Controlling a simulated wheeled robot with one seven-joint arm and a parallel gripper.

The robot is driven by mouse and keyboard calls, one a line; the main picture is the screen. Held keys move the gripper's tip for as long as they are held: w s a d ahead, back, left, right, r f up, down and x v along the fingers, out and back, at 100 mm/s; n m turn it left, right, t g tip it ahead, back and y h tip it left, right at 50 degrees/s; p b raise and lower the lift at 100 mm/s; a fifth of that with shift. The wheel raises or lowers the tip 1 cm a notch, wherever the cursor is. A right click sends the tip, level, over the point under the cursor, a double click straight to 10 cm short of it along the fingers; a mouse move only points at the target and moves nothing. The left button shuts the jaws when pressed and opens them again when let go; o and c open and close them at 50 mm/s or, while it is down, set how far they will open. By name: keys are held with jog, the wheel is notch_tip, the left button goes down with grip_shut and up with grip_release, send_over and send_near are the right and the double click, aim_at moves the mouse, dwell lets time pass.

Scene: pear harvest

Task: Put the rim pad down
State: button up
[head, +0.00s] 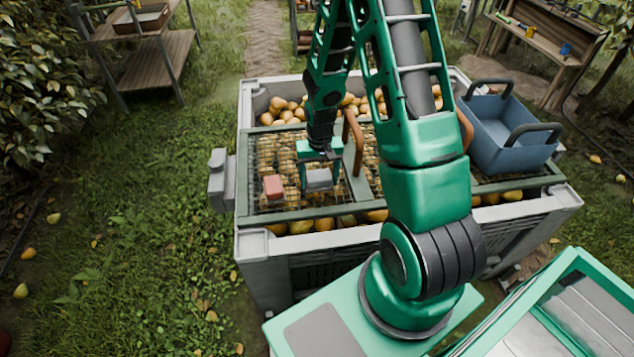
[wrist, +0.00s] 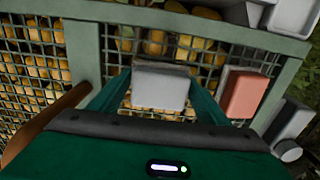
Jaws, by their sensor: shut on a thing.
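The rim pad, a grey block (head: 319,181), is held between the fingers of my gripper (head: 318,170) over the mesh lid (head: 290,213) of the pear bin. In the wrist view the rim pad (wrist: 160,88) sits between the green fingers of my gripper (wrist: 155,98), with mesh and pears beyond it. I cannot tell whether its underside touches the mesh. A similar block with a red face (head: 274,187) lies on the mesh just left of my gripper. This red-faced block also shows in the wrist view (wrist: 243,94), to the right of my fingers.
The pear bin's pale rim (head: 243,118) surrounds the green-framed lid. A brown curved handle (head: 352,135) rises right of my gripper. A blue tub (head: 512,150) stands at the bin's right. A grey box (head: 220,180) hangs on the left wall.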

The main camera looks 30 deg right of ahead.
jog(key=shift+f, duration=0.75)
jog(key=shift+f, duration=0.15)
jog(key=o, duration=1.2)
jog(key=shift+f, duration=0.1)
jog(key=shift+s+d, duration=0.15)
